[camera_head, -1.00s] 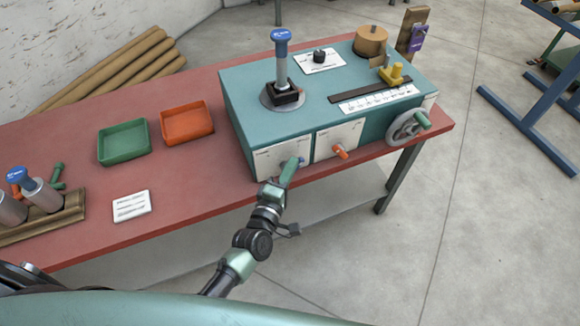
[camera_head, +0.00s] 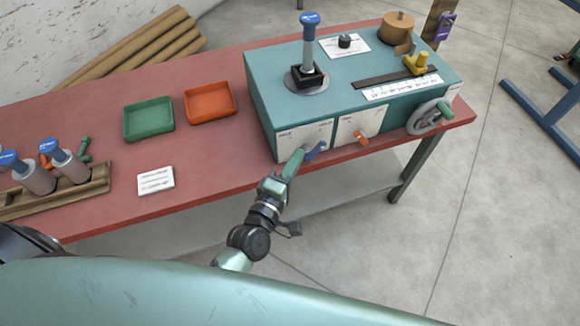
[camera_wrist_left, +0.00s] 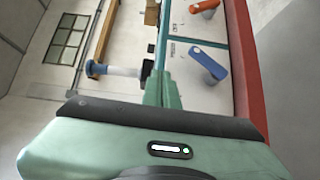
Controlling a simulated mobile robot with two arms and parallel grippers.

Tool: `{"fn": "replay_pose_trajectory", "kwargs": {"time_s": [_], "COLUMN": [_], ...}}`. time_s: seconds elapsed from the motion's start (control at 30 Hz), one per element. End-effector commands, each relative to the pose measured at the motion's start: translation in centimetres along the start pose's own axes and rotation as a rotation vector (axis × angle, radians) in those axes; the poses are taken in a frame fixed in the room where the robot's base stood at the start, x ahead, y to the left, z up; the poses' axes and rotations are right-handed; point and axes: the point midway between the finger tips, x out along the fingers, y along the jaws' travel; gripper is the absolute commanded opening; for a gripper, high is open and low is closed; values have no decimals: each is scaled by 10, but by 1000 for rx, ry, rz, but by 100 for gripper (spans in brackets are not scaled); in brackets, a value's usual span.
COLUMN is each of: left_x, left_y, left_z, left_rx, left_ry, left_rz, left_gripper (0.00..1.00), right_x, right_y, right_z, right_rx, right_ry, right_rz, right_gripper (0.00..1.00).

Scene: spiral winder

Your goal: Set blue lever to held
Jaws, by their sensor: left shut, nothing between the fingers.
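The blue lever (camera_head: 316,150) is on the left white panel (camera_head: 298,139) on the front of the teal machine. It slants in the head view. In the left wrist view the blue lever (camera_wrist_left: 210,63) stands out from its panel, to the right of my finger. My left gripper (camera_head: 297,156) is shut and empty, its tip just left of the lever in front of the panel. In the left wrist view my left gripper (camera_wrist_left: 162,62) points away from the camera. I cannot tell whether it touches the lever. My right gripper is out of view.
An orange lever (camera_head: 361,137) is on the panel to the right, with a handwheel (camera_head: 430,117) beyond it. A blue-topped post (camera_head: 310,45) stands on the machine. Green (camera_head: 149,119) and orange (camera_head: 210,103) trays lie on the red table (camera_head: 222,155). Space before the table is open.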

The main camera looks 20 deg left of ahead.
Motion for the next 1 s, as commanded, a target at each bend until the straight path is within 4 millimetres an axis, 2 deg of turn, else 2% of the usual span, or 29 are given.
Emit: {"fn": "replay_pose_trajectory", "kwargs": {"time_s": [0.1,0.3,0.5,0.87,0.93,1.0], "left_x": [-19,-32,-34,-33,-33,-34], "left_y": [5,13,14,14,10,-5], "left_z": [1,2,2,2,3,4], "left_rx": [-1,1,1,1,8,36], "left_ry": [1,1,1,1,-1,-8], "left_rz": [-2,-1,-1,-1,-8,-35], "left_gripper": [0,0,0,0,0,0], "right_x": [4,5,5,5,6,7], "right_y": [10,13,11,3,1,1], "right_z": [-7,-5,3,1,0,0], "right_rx": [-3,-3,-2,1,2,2], "right_ry": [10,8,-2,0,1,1], "right_rz": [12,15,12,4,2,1], "right_gripper": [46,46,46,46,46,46]}}
